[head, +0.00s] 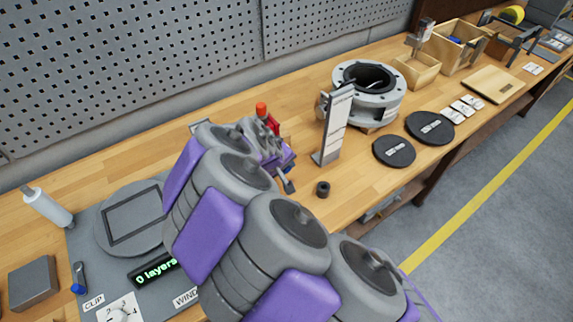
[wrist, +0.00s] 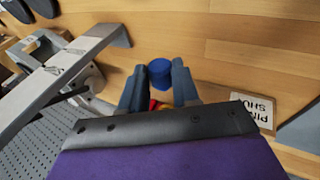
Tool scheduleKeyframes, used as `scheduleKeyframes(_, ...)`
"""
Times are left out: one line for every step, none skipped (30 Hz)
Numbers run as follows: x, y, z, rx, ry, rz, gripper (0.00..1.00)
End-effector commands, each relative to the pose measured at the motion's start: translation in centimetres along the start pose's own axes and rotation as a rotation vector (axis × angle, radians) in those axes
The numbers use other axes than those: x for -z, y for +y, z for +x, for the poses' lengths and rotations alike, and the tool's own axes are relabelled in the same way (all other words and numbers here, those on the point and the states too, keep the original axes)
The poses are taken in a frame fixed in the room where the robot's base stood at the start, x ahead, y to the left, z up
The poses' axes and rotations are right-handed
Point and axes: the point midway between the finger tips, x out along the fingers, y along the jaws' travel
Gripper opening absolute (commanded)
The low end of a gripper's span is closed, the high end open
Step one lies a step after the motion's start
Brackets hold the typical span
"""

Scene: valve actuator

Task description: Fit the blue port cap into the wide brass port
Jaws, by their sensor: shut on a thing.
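In the wrist view the blue port cap (wrist: 160,73) is a short blue cylinder between the tips of my gripper (wrist: 160,80), which is shut on it. Bare wood bench shows beyond the cap. In the head view my gripper (head: 286,180) is over the bench, left of the upright label plate, and its cap cannot be made out. The grey flanged valve body (head: 367,95) stands at the back of the bench, with a dark round opening on top. I cannot identify the wide brass port in either view. A small red and yellow part (wrist: 157,104) shows between the fingers.
An upright label plate (head: 334,125) stands in front of the valve body. A small black ring (head: 323,188) and two black discs (head: 394,150) lie on the bench. Wooden boxes (head: 460,47) stand at the back right. A grey panel with a display (head: 155,268) is at left.

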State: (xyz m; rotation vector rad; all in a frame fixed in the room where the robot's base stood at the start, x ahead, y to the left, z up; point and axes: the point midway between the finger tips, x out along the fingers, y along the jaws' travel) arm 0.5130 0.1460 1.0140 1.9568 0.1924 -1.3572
Motion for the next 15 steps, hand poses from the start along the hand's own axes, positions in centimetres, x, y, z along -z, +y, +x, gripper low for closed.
scheduleKeyframes(-0.1,0.1,0.0,0.001,0.0,0.002,0.02)
scheduleKeyframes(-0.2,0.2,0.0,0.002,0.0,0.003,0.02)
scheduleKeyframes(-0.2,0.2,0.1,0.003,0.0,0.003,0.02)
scheduleKeyframes(-0.2,0.3,0.1,0.003,0.0,0.004,0.02)
scheduleKeyframes(-0.3,0.4,0.1,0.004,0.0,0.004,0.02)
scheduleKeyframes(-0.4,0.5,0.1,0.004,0.001,0.005,0.02)
scheduleKeyframes(-0.5,0.6,0.1,0.003,0.001,0.005,0.02)
scheduleKeyframes(-0.6,0.6,0.1,0.0,0.002,0.005,0.02)
scheduleKeyframes(-0.6,0.6,0.1,-0.008,0.003,0.004,0.02)
scheduleKeyframes(-0.5,0.7,0.1,-0.007,0.003,0.004,0.02)
scheduleKeyframes(-0.3,0.7,0.1,-0.007,0.003,0.005,0.02)
scheduleKeyframes(-0.1,0.7,0.2,-0.008,0.002,0.005,0.02)
scheduleKeyframes(0.2,0.7,0.2,-0.008,0.002,0.005,0.02)
scheduleKeyframes(0.5,0.7,0.2,-0.009,0.002,0.006,0.02)
scheduleKeyframes(1.0,0.6,0.2,-0.011,0.004,0.005,0.02)
